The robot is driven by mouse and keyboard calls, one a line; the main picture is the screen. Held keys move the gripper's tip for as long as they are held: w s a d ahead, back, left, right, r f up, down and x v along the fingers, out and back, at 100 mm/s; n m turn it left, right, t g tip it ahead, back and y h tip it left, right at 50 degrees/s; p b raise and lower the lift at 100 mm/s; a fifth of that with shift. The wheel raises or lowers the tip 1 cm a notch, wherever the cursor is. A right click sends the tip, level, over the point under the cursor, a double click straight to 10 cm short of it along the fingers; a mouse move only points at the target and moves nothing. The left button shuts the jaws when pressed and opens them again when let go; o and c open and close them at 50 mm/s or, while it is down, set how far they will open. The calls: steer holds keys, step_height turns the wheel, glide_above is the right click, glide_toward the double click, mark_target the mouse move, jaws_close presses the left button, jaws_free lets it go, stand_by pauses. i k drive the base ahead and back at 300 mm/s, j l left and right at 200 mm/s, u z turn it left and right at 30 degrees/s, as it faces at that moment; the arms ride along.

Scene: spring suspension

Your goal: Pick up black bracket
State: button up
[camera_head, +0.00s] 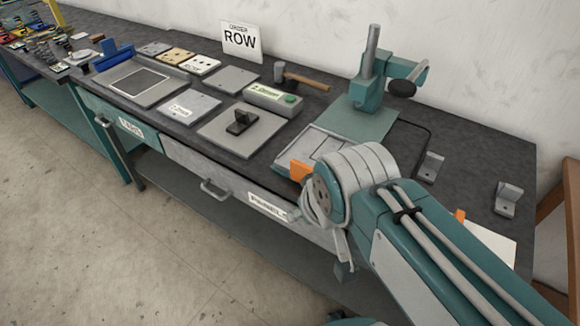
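The black bracket (240,122) stands on a flat grey plate (222,141) near the middle of the workbench. It looks like a small L shape with an upright part and a flat base. Nothing is touching it from above. My arm reaches in from the lower right, and its large joint is to the right of the bracket, nearer the bench's front edge. My gripper cannot be made out; it is hidden behind the arm or outside the picture.
A hammer (303,80) lies farther back. A green press (372,78) stands right of them. Two grey metal brackets (431,167) (507,200) are at the right. More plates and a blue-handled part (114,56) lie left.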

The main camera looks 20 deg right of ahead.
mark_target(244, 120)
steer(key=i+j+z, duration=0.35)
steer(key=j, duration=0.25)
steer(key=i+j+z, duration=0.35)
steer(key=j, duration=0.4)
steer(key=i+j+z, duration=0.2)
steer(key=j, duration=0.2)
steer(key=i+j+z, duration=0.15)
steer(key=j, duration=0.25)
